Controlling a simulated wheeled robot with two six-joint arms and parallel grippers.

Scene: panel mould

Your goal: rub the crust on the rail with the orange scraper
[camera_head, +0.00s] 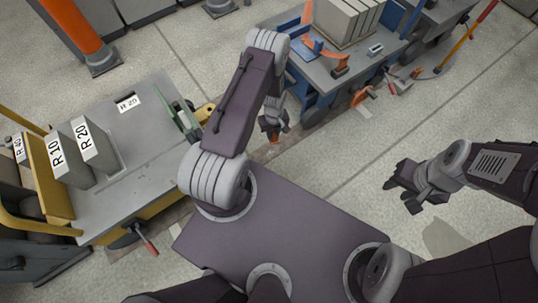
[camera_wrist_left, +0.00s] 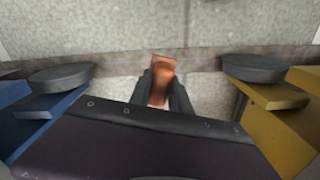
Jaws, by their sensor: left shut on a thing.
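My left gripper (camera_head: 273,128) is shut on the orange scraper (camera_head: 268,123), low between the two carts. In the left wrist view, the scraper (camera_wrist_left: 161,82) sits between the dark fingers of my left gripper (camera_wrist_left: 166,92), its end pointing at the floor strip. The rail (camera_wrist_left: 125,60) looks like a brown strip crossing the floor there; the scraper's end overlaps it in the picture, but I cannot tell whether they touch. I cannot make out the crust clearly. My right gripper (camera_head: 402,195) is empty, with its fingers apart, above bare floor.
A yellow cart (camera_head: 150,150) with upright grey panels stands at left. A blue cart (camera_head: 335,85) with grey blocks and tools stands at the top. Their dark wheels flank the rail in the wrist view. An orange post (camera_head: 75,28) rises at top left.

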